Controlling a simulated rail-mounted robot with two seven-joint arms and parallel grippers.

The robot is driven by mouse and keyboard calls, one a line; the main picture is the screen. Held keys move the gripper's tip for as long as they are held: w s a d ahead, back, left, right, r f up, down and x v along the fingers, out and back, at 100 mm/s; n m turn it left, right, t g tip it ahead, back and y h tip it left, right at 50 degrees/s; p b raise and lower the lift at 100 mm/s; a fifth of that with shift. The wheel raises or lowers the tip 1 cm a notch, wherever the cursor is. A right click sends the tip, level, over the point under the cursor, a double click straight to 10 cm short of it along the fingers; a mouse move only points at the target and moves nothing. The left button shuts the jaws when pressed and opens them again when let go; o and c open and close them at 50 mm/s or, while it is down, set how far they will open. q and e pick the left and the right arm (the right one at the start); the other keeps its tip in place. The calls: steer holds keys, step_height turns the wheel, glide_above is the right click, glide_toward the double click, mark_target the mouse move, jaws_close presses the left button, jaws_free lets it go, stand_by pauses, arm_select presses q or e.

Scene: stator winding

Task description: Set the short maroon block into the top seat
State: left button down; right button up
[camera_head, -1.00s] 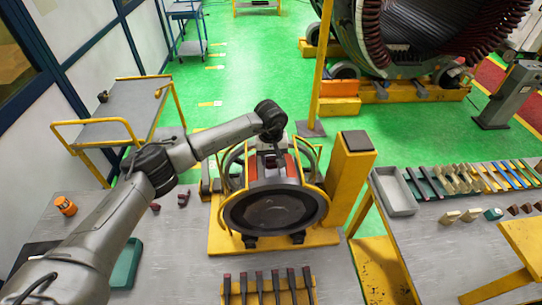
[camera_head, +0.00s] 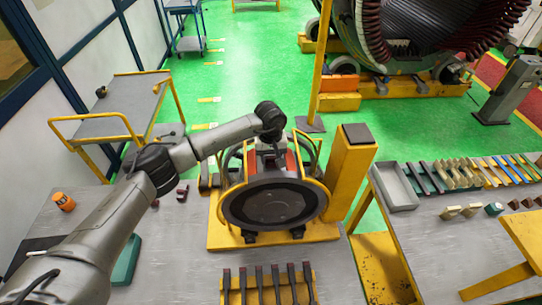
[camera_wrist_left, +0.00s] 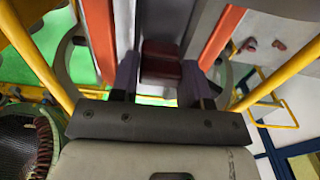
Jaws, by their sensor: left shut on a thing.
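The short maroon block (camera_wrist_left: 161,65) shows in the left wrist view between the two dark fingers of my left gripper (camera_wrist_left: 160,82), which is shut on it. The block lies in line with a grey channel (camera_wrist_left: 166,22) flanked by orange-red strips. I cannot tell whether it touches the seat. In the head view my left gripper (camera_head: 268,150) reaches down at the top of the round winding fixture (camera_head: 273,205), between its orange-red strips. The block and the top seat are hidden there by the wrist and the fixture. My right gripper is not in view.
Yellow side bars and a yellow post (camera_head: 350,175) stand close around the fixture. A rack (camera_head: 268,292) of dark-handled tools lies in front. Small maroon pieces (camera_head: 182,193) lie on the left table. A grey tray (camera_head: 396,187) and several tools lie on the right table.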

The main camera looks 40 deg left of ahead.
mark_target(271, 156)
arm_select(q)
steer(key=shift+f+b, duration=0.25)
steer(key=shift+b, duration=0.05)
stand_by(0.6)
steer(key=c, duration=0.5)
jaws_free()
steer(key=shift+r, duration=0.5)
steer(key=shift+r+b, duration=1.95)
steer(key=shift+r, duration=4.5)
